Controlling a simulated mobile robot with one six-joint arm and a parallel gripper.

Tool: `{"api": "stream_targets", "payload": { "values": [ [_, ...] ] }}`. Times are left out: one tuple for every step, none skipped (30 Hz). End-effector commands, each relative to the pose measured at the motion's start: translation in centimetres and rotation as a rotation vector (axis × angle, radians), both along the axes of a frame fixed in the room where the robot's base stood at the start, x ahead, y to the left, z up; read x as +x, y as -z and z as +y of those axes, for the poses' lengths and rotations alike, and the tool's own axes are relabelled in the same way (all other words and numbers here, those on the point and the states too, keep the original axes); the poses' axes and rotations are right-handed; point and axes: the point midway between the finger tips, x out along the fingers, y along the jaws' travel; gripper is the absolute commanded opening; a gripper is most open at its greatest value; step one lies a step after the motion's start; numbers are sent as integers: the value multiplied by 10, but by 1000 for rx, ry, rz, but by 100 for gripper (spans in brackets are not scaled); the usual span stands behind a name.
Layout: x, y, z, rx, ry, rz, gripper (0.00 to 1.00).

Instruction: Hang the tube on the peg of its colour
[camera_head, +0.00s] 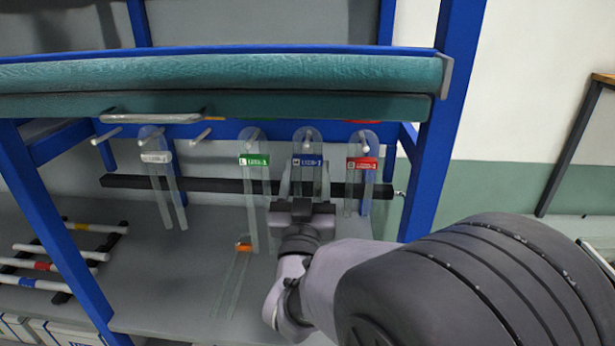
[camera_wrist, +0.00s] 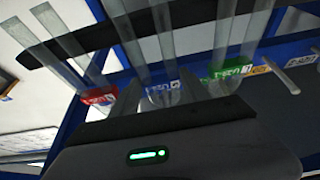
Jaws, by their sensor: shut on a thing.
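My gripper (camera_head: 303,196) is shut on the clear looped tube with the blue label (camera_head: 307,161), in front of the rack. This tube is upright, its loop at the top by the rail. I cannot tell whether the loop rests on a peg. In the wrist view the blue-labelled tube (camera_wrist: 163,94) lies between my fingers (camera_wrist: 168,95). A red-labelled tube (camera_head: 362,163) hangs to its right and a green-labelled tube (camera_head: 253,160) to its left. An empty peg (camera_head: 200,136) stands further left, beside an orange tag on the rail.
A white-labelled tube (camera_head: 156,157) hangs further left. An orange-banded tube (camera_head: 240,247) lies on the grey surface below. A dark bar (camera_head: 220,186) runs behind the hanging tubes. The blue frame post (camera_head: 430,150) stands at the right. Coloured rods (camera_head: 55,252) lie at lower left.

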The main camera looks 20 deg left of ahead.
Motion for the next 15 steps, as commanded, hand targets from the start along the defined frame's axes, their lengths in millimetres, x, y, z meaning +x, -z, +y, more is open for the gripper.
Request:
{"api": "stream_targets", "payload": {
  "values": [
    [0, -1, 0, 0, 0, -1, 12],
    [0, -1, 0, 0, 0, -1, 12],
    [0, -1, 0, 0, 0, -1, 12],
    [0, -1, 0, 0, 0, -1, 12],
    [0, -1, 0, 0, 0, -2, 12],
    [0, -1, 0, 1, 0, -2, 12],
    [0, -1, 0, 1, 0, -2, 12],
    [0, -1, 0, 1, 0, -2, 12],
    [0, -1, 0, 1, 0, -2, 12],
    [0, -1, 0, 1, 0, -2, 12],
    [0, -1, 0, 1, 0, -2, 12],
    [0, -1, 0, 1, 0, -2, 12],
    [0, -1, 0, 1, 0, -2, 12],
    [0, -1, 0, 1, 0, -2, 58],
    [0, -1, 0, 1, 0, -2, 66]
  ]
}}
